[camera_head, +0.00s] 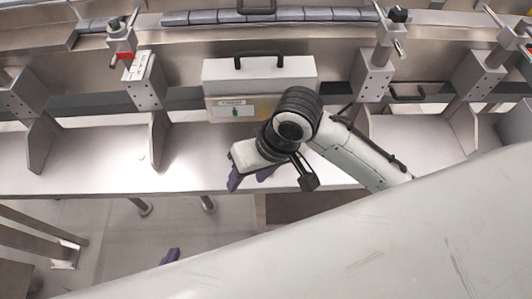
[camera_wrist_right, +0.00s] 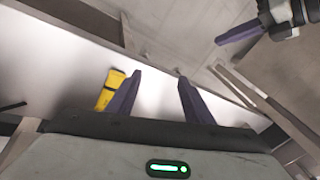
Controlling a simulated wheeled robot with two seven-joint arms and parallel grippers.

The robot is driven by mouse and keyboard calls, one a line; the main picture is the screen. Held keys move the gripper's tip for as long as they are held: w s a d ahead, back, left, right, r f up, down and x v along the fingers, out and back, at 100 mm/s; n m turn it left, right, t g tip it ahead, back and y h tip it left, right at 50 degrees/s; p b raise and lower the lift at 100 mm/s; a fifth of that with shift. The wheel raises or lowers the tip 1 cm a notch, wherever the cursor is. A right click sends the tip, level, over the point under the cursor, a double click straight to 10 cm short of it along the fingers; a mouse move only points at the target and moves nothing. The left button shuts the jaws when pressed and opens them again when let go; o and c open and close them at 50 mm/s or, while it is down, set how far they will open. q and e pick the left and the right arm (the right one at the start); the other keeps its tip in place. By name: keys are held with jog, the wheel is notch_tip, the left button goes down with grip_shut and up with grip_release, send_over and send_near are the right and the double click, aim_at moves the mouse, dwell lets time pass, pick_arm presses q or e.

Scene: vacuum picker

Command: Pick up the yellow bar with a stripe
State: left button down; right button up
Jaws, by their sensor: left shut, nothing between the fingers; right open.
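The yellow bar (camera_wrist_right: 108,90) lies on the pale metal shelf in the right wrist view, with a small darker mark near its upper end. It is just outside the left-hand finger of my right gripper (camera_wrist_right: 158,76), not between the fingers. My right gripper (camera_head: 250,180) is open and empty over the shelf's front edge in the head view. The bar cannot be made out in the head view.
The metal shelf (camera_head: 90,160) runs across the head view with upright brackets (camera_head: 145,80) along it. A white box with a dark handle (camera_head: 258,72) stands behind my right gripper. A large pale panel (camera_head: 400,240) fills the lower right. The shelf's left part is bare.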

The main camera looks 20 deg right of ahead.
jog(key=w+d+m+h, duration=0.1)
jog(key=w+d, duration=0.1)
jog(key=w+d+m+g+h, duration=0.1)
jog(key=w+d+m, duration=0.1)
jog(key=w+d+r+m+h, duration=0.1)
jog(key=w+d, duration=0.2)
jog(key=shift+m+g+h+b, duration=0.3)
jog(key=shift+b, duration=0.05)
jog(key=shift+a+f+b, duration=0.15)
jog(key=shift+f+b, duration=0.05)
jog(key=shift+f, duration=1.25)
jog(key=shift+a+f+b, duration=0.15)
jog(key=shift+f, duration=1.25)
grip_shut()
jog(key=shift+r, duration=0.1)
